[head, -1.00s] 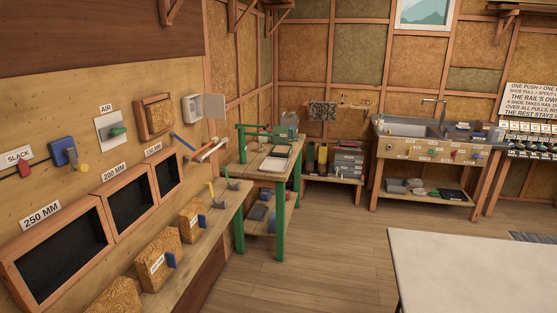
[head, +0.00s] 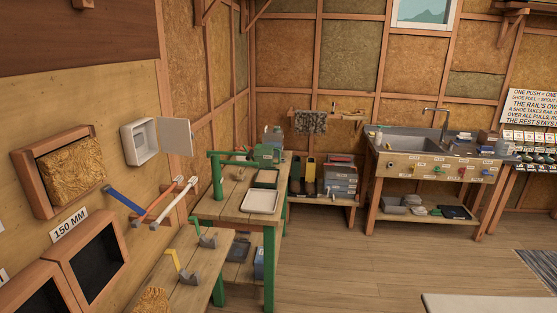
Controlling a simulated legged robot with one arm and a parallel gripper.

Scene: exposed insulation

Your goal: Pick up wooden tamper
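I cannot pick out a wooden tamper for certain in the head view. Small wooden items hang on the back-wall rail (head: 347,113), too small to identify. The workbench with green legs (head: 228,207) carries a green press (head: 217,175), a white tray (head: 261,201) and a darker tray (head: 266,178). Several small items at its back are too small to name. My gripper is not in view.
A low shelf (head: 168,282) along the left wall holds scrapers. Long-handled tools (head: 170,202) stick out from that wall. A sink unit (head: 440,168) stands at the back right. A pale tabletop (head: 490,303) edges the lower right. Open wooden floor (head: 350,265) lies between.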

